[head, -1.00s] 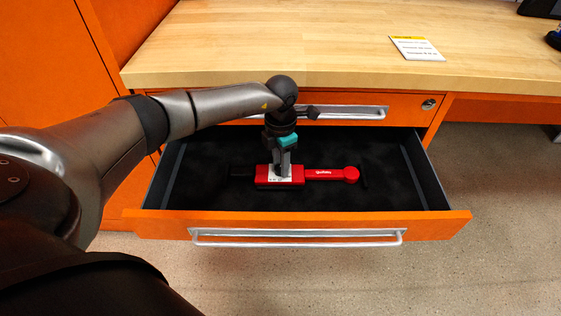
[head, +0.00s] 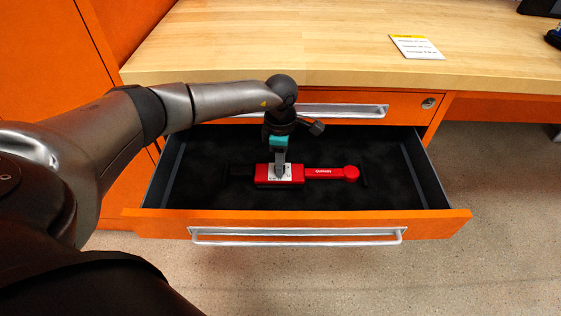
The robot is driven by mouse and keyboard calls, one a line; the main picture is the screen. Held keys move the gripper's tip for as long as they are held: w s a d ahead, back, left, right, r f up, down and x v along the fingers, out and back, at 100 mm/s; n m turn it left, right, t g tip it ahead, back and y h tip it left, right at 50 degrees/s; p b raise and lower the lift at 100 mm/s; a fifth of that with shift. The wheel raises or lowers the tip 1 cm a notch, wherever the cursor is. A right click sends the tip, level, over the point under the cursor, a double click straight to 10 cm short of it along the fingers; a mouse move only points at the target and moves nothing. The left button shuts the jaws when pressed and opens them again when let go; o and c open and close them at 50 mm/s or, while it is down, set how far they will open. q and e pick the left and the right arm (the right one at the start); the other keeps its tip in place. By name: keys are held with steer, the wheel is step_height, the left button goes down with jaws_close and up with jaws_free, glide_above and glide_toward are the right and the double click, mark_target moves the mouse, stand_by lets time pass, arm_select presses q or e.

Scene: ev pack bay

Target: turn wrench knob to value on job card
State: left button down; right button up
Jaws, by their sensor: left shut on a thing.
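A red torque wrench (head: 325,173) lies across the black-lined open drawer, its black grip to the left and its round head to the right. A white plate on its body carries the knob, which is mostly hidden by the fingers. My left gripper (head: 280,170) points straight down over that plate and is shut on the knob. The job card (head: 417,47), white with a yellow top strip, lies on the wooden worktop; its print is too small to read. My right gripper is not in view.
The open drawer (head: 300,226) has an orange front with a silver handle. A shut drawer (head: 405,103) with a lock sits just above it, under the wooden bench top (head: 260,50). The drawer floor around the wrench is clear.

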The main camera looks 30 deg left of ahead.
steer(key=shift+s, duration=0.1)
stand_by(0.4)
arm_select(q)
steer(key=c, duration=0.5)
jaws_free()
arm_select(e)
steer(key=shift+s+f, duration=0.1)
arm_select(q)
steer(key=shift+r, duration=0.25)
steer(key=shift+r+p, duration=2.65)
steer(key=shift+r, duration=4.75)
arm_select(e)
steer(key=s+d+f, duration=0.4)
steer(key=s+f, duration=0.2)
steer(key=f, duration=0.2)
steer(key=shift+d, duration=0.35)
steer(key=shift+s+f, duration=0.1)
